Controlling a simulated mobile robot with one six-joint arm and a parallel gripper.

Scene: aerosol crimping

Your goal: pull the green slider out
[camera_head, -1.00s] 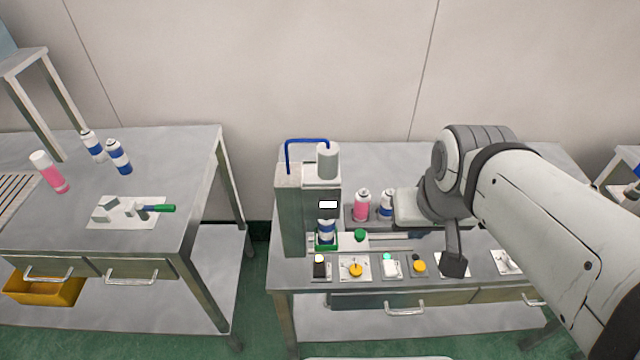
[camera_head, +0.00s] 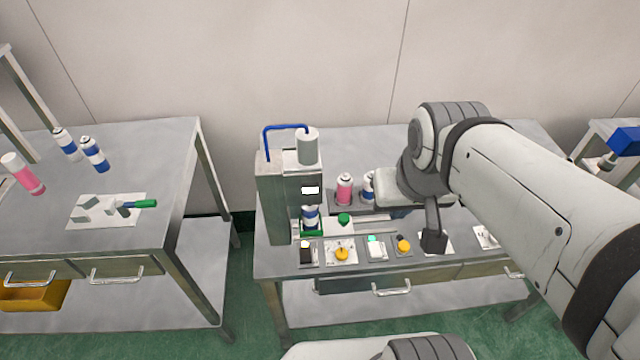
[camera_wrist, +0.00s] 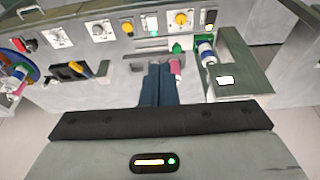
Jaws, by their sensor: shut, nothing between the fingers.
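The press (camera_head: 275,200) stands at the left end of the right bench. At its foot a green slider (camera_head: 312,233) holds an upright blue-and-white can (camera_head: 310,217). A round green knob (camera_head: 344,219) sits on a pale plate just right of it. In the wrist view the green slider (camera_wrist: 204,38), the can (camera_wrist: 207,52) and the green knob (camera_wrist: 177,48) lie above and right of my gripper (camera_wrist: 158,66). My gripper's blue fingers are together and empty, apart from the slider. In the head view the fingertips are hidden.
A pink can (camera_head: 344,190) and another blue-and-white can (camera_head: 367,187) stand behind the knob. A yellow knob panel (camera_head: 342,254) and other button panels line the bench front.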

